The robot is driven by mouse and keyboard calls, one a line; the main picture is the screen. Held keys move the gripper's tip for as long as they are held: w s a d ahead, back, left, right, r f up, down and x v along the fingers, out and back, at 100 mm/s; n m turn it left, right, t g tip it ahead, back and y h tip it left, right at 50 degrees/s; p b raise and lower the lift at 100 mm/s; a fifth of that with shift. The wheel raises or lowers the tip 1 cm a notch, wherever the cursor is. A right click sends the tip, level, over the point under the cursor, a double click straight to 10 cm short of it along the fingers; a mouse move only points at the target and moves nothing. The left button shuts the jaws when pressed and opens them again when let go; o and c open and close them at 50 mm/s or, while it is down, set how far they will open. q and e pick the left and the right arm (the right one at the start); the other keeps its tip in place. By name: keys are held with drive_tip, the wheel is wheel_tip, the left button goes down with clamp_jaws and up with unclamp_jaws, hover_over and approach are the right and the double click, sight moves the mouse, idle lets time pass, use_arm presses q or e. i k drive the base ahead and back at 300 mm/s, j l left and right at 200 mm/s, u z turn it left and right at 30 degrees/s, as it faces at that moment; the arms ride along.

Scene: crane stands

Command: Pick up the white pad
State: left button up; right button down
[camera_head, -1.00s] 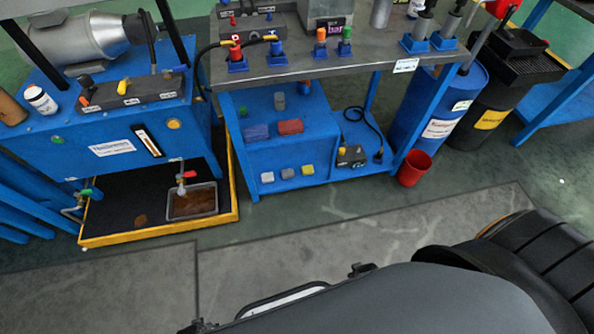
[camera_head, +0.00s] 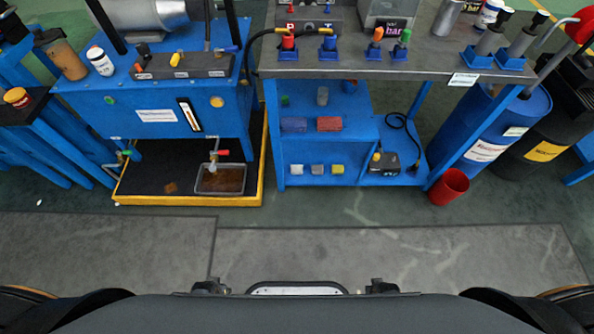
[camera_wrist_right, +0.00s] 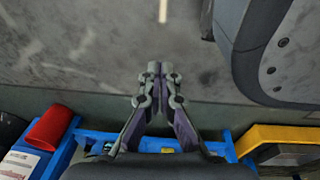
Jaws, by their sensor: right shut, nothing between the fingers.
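The white pad (camera_head: 296,170) is a small pale block on the low front ledge of the blue workbench in the head view. A grey pad (camera_head: 317,170) and a yellow pad (camera_head: 337,169) sit in a row to its right. My right gripper (camera_wrist_right: 160,75) shows in the right wrist view, with its fingers shut and empty above the grey floor. It is apart from the blue bench edge low in that view. I cannot pick out the white pad there for sure. Neither gripper shows in the head view.
A red and a blue block (camera_head: 329,124) (camera_head: 294,125) lie on the shelf above the pads. A yellow-rimmed tray (camera_head: 190,201) lies left. The floor (camera_head: 400,250) in front is clear.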

sight(295, 169)
drive_tip(key=i+l+u, duration=0.15)
drive_tip(key=l+u, duration=0.15)
drive_tip(key=i+l+u, duration=0.25)
drive_tip(key=l+u, duration=0.3)
drive_tip(key=l, duration=0.15)
drive_tip(key=l+u, duration=0.3)
drive_tip(key=i+l, duration=0.05)
drive_tip(key=l, duration=0.1)
